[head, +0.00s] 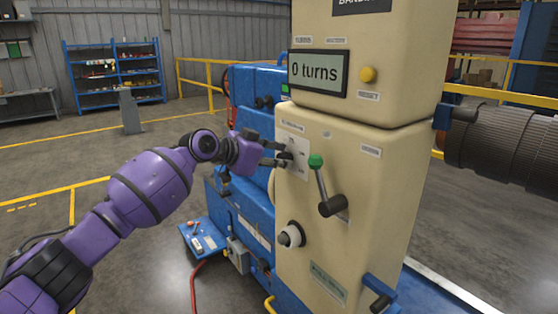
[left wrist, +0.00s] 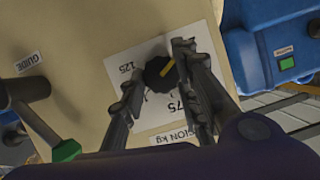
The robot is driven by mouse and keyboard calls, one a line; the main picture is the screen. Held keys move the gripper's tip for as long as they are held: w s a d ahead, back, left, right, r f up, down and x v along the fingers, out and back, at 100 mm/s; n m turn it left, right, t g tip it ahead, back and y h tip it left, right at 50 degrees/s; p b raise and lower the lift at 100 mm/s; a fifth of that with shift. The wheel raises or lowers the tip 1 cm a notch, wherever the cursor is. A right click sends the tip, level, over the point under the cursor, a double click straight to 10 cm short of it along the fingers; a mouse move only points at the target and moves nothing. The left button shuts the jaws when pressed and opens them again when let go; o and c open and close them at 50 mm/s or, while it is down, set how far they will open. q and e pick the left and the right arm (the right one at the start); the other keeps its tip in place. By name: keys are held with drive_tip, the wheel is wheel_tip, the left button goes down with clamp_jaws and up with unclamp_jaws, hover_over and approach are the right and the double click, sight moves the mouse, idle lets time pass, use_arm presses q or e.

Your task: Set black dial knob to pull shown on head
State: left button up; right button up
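The black dial knob (left wrist: 159,74) has a yellow pointer and sits on a white scale plate (left wrist: 133,62). The plate reads 125 and 75, with "…SION kg" along one edge; other marks are hidden. In the left wrist view the pointer slants up to the right. My left gripper (left wrist: 158,82) has its fingers apart, one on each side of the knob; I cannot tell whether either touches it. In the head view my left gripper (head: 284,154) is at the plate (head: 296,150) and hides the knob. The cream machine head (head: 365,60) has a display (head: 317,72) reading "0 turns". My right gripper is out of view.
A green-tipped lever (head: 316,162) stands close right of the plate. A white-and-black knob (head: 290,235) is below it. A yellow reset button (head: 368,74) is beside the display. Blue machinery (head: 250,90) stands behind. Open floor lies to the left.

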use_arm(q)
drive_tip(key=c, duration=0.4)
drive_tip(key=shift+s+d+f, duration=0.1)
